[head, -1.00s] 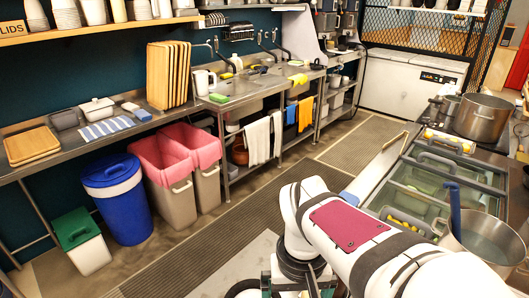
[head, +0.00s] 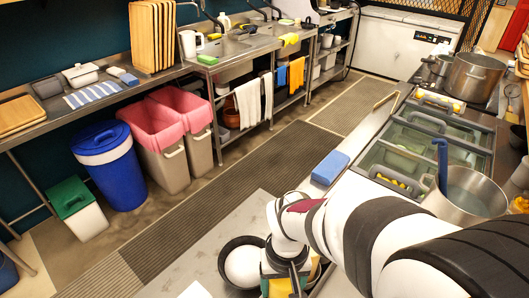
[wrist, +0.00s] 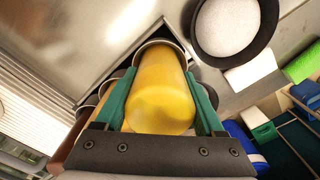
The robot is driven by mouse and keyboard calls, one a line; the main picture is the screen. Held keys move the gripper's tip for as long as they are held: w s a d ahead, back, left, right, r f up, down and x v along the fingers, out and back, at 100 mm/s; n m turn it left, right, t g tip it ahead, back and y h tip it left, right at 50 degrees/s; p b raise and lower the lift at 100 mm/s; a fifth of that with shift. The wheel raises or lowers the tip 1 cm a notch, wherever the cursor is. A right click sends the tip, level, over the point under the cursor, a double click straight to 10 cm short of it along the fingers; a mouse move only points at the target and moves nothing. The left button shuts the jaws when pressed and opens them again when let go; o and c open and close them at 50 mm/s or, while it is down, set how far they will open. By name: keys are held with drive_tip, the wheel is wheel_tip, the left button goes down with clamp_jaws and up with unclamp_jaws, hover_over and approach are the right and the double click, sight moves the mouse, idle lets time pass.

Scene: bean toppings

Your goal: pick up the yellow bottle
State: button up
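The yellow bottle (wrist: 160,92) stands between the two green fingers of my gripper (wrist: 161,90) in the wrist view. One finger lies along each side, very close to it. I cannot tell whether they press on it. The bottle's far end sits in a round metal-rimmed opening. In the head view my gripper (head: 285,268) is low at the bottom centre, and a bit of yellow (head: 280,287) shows by it. The fingertips are mostly hidden there.
A dark round bowl with white contents (wrist: 228,25) is beside the bottle; it shows in the head view too (head: 240,264). Other containers (wrist: 85,115) crowd close to the left finger. A blue block (head: 329,167) lies on the counter edge. Open floor with mats (head: 200,215) lies beyond.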

drive_tip(key=shift+c, duration=0.2)
wheel_tip(320, 180, up, 10)
drive_tip(key=shift+r, duration=0.1)
drive_tip(key=shift+o, duration=0.4)
drive_tip(key=shift+c, duration=0.7)
drive_tip(key=shift+r, duration=0.8)
drive_tip(key=w+a+f, duration=0.2)
drive_tip(key=w+a, duration=0.2)
drive_tip(key=w, duration=0.5)
drive_tip(key=shift+a, duration=0.2)
